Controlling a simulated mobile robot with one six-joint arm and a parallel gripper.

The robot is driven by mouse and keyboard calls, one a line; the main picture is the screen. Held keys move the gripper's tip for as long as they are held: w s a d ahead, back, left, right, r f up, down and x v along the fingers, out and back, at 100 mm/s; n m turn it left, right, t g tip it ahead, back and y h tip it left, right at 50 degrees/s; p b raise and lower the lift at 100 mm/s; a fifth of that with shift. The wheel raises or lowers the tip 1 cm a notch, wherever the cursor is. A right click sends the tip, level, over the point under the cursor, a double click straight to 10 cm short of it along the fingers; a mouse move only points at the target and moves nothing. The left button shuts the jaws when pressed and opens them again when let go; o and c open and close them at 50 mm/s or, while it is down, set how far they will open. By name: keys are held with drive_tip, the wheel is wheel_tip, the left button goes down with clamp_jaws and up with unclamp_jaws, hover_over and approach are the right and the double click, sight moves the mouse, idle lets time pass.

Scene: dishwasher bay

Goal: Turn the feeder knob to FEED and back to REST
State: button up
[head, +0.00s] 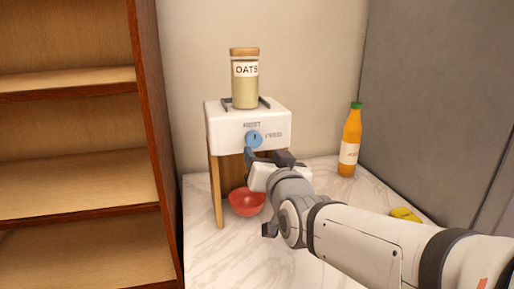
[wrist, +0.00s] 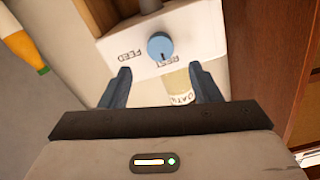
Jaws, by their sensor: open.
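The feeder (head: 225,127) is a white box on wooden legs. Its round blue knob (head: 254,139) is on the front face, with REST printed above it and FEED to its right. In the wrist view the scene is upside down, and the knob (wrist: 160,46) has a dark mark toward REST. My gripper (head: 268,158) is in front of the feeder, just below the knob in the head view. In the wrist view my gripper (wrist: 160,70) is open, its fingers apart, with the knob beyond the gap between them. Nothing is held.
An OATS jar (head: 245,90) stands on the feeder. A red bowl (head: 247,203) sits beneath it. An orange bottle (head: 350,142) and a yellow object (head: 405,215) are at right on the marble counter (head: 205,255). A wooden shelf (head: 155,130) stands at left.

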sight(255, 141)
drive_tip(key=shift+p+x, duration=0.6)
drive_tip(key=shift+x, duration=3.25)
drive_tip(key=shift+c, duration=0.3)
drive_tip(key=c, duration=0.9)
drive_tip(key=shift+c, duration=0.2)
